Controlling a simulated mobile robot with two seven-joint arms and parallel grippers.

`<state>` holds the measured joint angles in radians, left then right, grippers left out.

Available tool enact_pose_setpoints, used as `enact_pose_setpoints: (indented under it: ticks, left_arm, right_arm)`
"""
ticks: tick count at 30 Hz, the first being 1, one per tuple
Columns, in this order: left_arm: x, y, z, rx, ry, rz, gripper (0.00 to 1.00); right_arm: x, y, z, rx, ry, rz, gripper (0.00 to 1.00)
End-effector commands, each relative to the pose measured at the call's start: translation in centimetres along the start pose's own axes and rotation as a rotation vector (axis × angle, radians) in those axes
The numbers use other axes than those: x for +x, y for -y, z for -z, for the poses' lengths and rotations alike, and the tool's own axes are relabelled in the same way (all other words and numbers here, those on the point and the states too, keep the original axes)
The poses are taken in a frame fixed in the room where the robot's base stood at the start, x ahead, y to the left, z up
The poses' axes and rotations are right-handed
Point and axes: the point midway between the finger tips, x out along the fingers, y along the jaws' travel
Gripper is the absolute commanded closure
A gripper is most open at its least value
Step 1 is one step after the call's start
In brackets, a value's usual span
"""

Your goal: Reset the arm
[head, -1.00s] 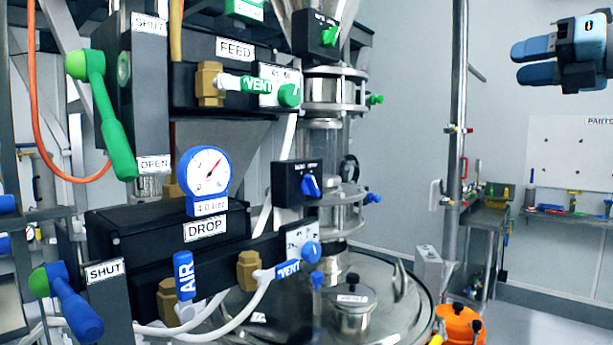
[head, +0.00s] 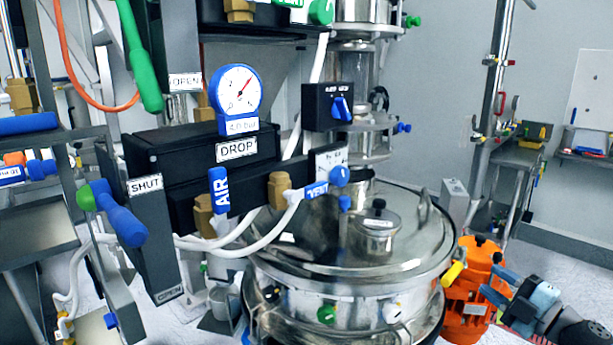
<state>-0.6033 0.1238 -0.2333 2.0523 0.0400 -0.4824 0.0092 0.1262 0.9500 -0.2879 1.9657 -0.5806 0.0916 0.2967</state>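My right gripper (head: 494,285) is at the lower right in the head view, its blue fingers pointing left. The fingers are apart with orange showing between them, so it is open, and I see nothing held. It appears in front of an orange unit (head: 472,290) beside the sifter; I cannot tell whether it touches it. My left gripper is not in view.
The round steel sifter (head: 340,262) fills the lower middle. Left of it are the DROP valve box (head: 236,149), a pressure gauge (head: 238,95) and a blue lever (head: 122,222) near SHUT. Workbenches stand at the back right. Open floor shows at right.

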Motion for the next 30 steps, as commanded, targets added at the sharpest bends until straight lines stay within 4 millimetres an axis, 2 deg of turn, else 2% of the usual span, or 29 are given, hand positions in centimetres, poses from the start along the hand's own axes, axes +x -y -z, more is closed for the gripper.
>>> enact_pose_setpoints:
  ticks: [1,5,6,9,12,18,22,23,30]
  left_arm:
    - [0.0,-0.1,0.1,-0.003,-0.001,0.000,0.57]
    - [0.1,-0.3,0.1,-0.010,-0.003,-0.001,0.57]
    - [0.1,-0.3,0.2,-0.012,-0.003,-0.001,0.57]
    - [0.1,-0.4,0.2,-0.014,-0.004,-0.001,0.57]
    - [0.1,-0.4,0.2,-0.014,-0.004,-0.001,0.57]
    - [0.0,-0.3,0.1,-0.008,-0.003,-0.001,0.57]
    - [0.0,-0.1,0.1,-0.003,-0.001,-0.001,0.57]
    - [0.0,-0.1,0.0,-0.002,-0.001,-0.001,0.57]
    - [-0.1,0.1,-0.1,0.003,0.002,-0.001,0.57]
  right_arm:
    - [-1.9,3.5,-0.8,0.071,0.069,0.038,0.62]
    - [-7.0,11.2,-2.4,0.225,0.257,0.136,0.62]
    - [-8.8,13.5,-2.7,0.269,0.317,0.173,0.62]
    - [-13.4,18.6,-3.0,0.360,0.455,0.267,0.62]
    - [-17.3,22.4,-2.7,0.427,0.560,0.351,0.62]
    - [-23.9,27.8,-1.4,0.520,0.721,0.500,0.62]
    - [-27.9,30.5,-0.1,0.568,0.806,0.592,0.62]
    - [-28.2,31.0,0.2,0.586,0.817,0.598,0.62]
    - [-26.1,33.8,3.9,0.756,0.821,0.503,0.62]
